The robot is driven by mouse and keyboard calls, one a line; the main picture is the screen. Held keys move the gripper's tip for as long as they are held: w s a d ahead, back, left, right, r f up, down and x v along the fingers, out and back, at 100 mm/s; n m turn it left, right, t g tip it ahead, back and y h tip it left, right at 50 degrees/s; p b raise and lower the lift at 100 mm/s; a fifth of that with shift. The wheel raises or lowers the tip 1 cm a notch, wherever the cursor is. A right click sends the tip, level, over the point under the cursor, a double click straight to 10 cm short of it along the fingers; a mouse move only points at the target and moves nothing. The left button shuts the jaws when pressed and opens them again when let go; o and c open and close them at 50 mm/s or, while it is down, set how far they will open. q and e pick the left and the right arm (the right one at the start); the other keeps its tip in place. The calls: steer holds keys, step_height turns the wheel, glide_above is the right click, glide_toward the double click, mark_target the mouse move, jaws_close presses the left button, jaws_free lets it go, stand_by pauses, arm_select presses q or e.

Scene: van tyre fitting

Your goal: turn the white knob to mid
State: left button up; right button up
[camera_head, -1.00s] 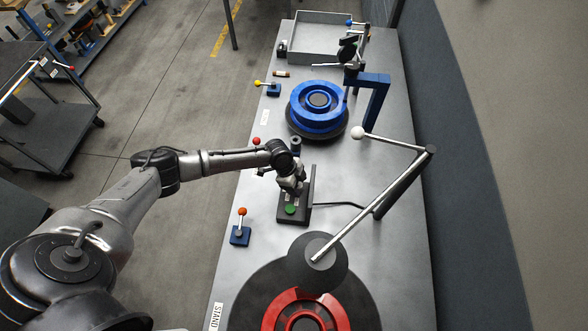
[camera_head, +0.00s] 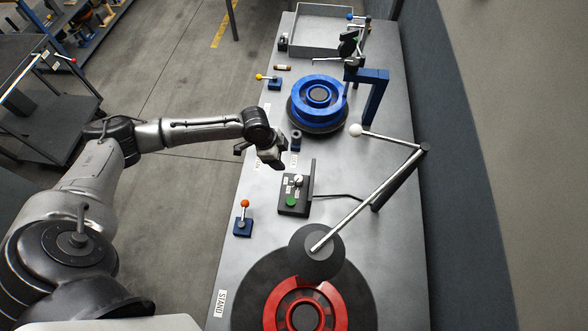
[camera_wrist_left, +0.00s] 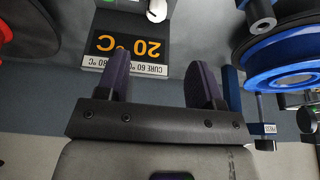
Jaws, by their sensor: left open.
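The white knob (camera_head: 298,180) sits on a dark control box (camera_head: 286,208) with a green button (camera_head: 291,202). Which way the knob points is too small to tell. In the left wrist view the white knob (camera_wrist_left: 156,10) is partly cut off at the top edge, beside an upside-down display (camera_wrist_left: 128,46) reading 20 °C. My left gripper (camera_head: 271,157) is above the bench, up and left of the knob in the head view, apart from it. Its two fingers (camera_wrist_left: 160,78) are open with nothing between them. My right gripper is in neither view.
A blue wheel (camera_head: 318,92) stands behind the box and a red wheel (camera_head: 275,308) in front. An orange-topped lever (camera_head: 244,205) is left of the box. A jointed metal arm with a white ball (camera_head: 356,130) reaches over the bench on the right.

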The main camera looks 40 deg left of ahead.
arm_select(q)
steer(key=s+d+r+n+t+y+p, duration=0.1)
steer(key=s+d+r+n+t+p, duration=0.1)
steer(key=d+r, duration=0.4)
steer(key=s+d+r+n+t+y+p, duration=0.1)
steer(key=s+d+r+t+y+p, duration=0.1)
steer(key=s+d+r+p, duration=0.2)
steer(key=shift+s+d+r+n+t, duration=0.15)
steer(key=shift+d+r+n+t, duration=0.2)
steer(key=shift+d+r, duration=1.3)
steer(key=shift+a+r, duration=0.55)
steer(key=shift+a, duration=0.1)
